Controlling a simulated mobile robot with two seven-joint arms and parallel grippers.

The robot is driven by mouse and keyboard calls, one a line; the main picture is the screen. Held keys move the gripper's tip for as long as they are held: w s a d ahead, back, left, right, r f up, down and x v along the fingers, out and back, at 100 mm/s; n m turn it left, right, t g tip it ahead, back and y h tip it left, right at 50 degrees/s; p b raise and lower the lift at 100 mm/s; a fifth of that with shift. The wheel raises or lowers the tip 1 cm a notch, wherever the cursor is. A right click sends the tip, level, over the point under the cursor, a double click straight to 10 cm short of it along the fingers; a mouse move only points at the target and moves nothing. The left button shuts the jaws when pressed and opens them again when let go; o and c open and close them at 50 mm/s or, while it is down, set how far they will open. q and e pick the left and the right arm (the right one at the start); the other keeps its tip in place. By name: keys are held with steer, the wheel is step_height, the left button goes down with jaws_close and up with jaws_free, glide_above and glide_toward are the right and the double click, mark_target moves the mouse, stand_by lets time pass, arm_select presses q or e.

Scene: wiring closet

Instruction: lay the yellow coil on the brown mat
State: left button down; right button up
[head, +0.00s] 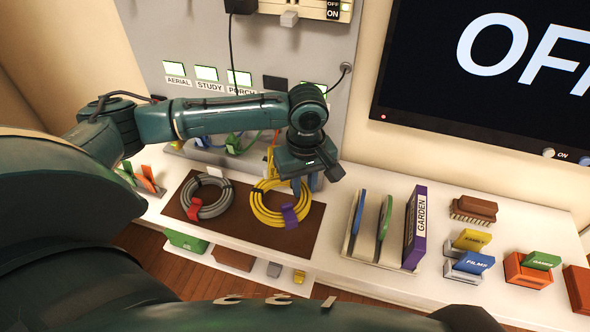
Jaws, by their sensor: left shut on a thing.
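The yellow coil (259,213) has a purple tie and shows over the right half of the brown mat (240,238). I cannot tell whether it rests fully on the mat or is held slightly above it. My left gripper (305,183) points down at the coil's back right edge and is shut on the coil. Its fingers hide part of that edge. A grey coil (211,208) with a red tie lies on the mat's left half. My right gripper is not in view.
A white rack (376,256) with blue, green and purple upright items stands right of the mat. Several small coloured blocks, including a blue one (470,263), are farther right. The labelled grey panel (180,40) rises behind my left arm. The mat's front strip is bare.

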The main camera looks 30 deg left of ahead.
arm_select(q)
steer(key=shift+w+a, duration=0.1)
steer(key=shift+a, duration=0.1)
steer(key=shift+f, duration=3.05)
steer(key=shift+f, duration=0.25)
steer(key=c, duration=1.2)
jaws_free()
steer(key=shift+r, duration=3.7)
steer(key=shift+r, duration=0.15)
step_height(320, 180, up, 13)
